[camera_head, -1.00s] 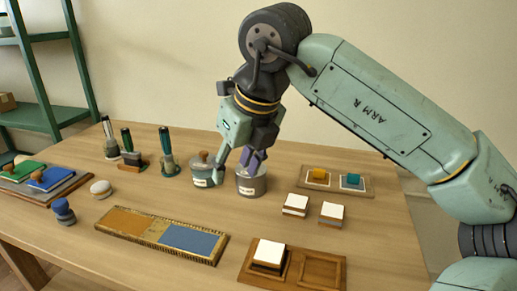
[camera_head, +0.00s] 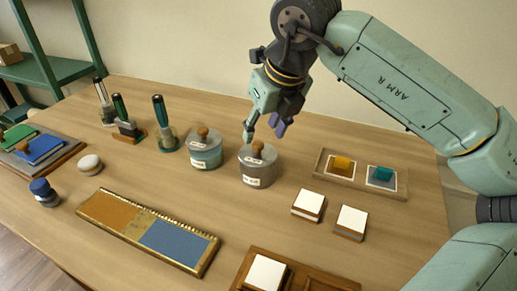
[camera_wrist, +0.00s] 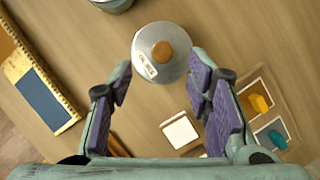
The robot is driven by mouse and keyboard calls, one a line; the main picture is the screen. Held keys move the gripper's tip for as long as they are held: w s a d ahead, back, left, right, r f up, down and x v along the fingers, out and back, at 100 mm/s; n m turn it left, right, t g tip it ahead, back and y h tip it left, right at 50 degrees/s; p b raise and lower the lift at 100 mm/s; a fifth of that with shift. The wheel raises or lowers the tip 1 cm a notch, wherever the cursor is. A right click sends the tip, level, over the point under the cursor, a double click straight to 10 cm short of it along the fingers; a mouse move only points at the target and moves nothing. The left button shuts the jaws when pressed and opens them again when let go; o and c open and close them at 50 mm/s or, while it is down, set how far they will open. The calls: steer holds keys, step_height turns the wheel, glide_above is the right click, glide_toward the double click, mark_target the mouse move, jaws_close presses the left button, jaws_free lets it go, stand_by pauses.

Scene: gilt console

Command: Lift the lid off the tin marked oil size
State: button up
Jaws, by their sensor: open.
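Two round lidded tins with wooden knobs stand side by side on the table. The right tin (camera_head: 258,175) has a greyish body and a white label too small to read; its lid (camera_head: 244,154) is on, knob (camera_head: 257,147) upright. The left tin (camera_head: 206,158) has a greenish band, and its lid is on too. I cannot tell by the lettering which is marked oil size. My gripper (camera_head: 264,132) is open and empty just above the right tin's knob. In the wrist view that lid (camera_wrist: 160,72) lies just ahead of the spread fingers.
Several dark-handled tools (camera_head: 165,137) stand left of the tins. To the right are a tray with yellow and teal pieces (camera_head: 323,172) and two white-topped blocks (camera_head: 308,204). An orange and blue panel (camera_head: 180,244) lies in front. Bare table surrounds the tins.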

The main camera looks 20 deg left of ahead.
mark_target(260, 145)
steer(key=shift+p+x, duration=1.05)
steer(key=shift+x, duration=1.7)
steer(key=shift+d, duration=0.2)
steer(key=shift+c, duration=0.5)
jaws_close()
